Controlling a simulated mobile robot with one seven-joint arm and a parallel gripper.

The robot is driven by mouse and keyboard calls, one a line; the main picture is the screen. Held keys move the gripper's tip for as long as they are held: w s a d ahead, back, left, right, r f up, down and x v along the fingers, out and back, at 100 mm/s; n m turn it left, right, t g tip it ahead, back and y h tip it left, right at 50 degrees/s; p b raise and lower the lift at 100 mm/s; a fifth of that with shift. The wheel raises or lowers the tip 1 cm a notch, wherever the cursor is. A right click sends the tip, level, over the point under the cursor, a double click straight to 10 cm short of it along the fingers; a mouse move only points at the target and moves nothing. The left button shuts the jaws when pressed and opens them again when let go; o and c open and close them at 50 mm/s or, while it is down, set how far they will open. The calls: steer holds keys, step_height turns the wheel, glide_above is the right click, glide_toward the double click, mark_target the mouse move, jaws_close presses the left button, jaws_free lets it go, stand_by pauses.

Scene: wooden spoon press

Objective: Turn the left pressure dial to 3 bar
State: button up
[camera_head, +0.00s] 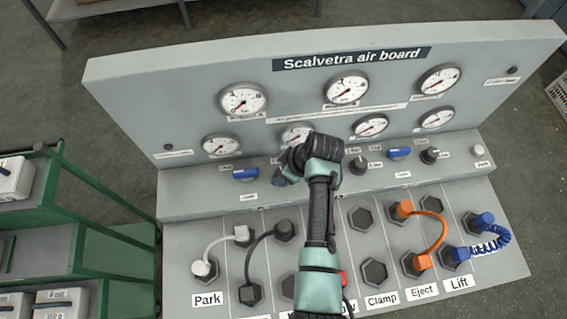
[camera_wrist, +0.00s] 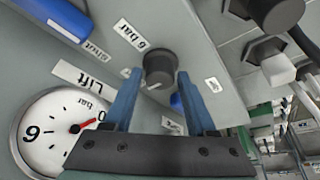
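A round dark dial (camera_wrist: 160,66) with a pale pointer line shows in the wrist view, by a "6 bar" label. It sits on the grey ledge of the air board; my arm hides it in the head view. My gripper (camera_wrist: 160,76) has its two blue fingers apart, one on either side of the dial; I cannot tell whether they touch it. In the head view my gripper (camera_head: 284,174) reaches the ledge left of the middle. In the wrist view, a white gauge (camera_wrist: 45,135) beside a label reading "Lift" has its red needle near 0.
Other dark dials (camera_head: 360,164) and blue handles (camera_head: 245,174) line the ledge, with a row of gauges (camera_head: 371,126) above. Hexagonal sockets and plugged hoses (camera_head: 432,230) cover the lower panel. A green shelf rack (camera_head: 100,250) stands at left.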

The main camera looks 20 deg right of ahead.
steer(key=shift+o, duration=1.1)
steer(key=v, duration=1.3)
steer(key=shift+b, duration=0.3)
steer(key=shift+s+f, duration=0.1)
steer(key=shift+f, duration=0.05)
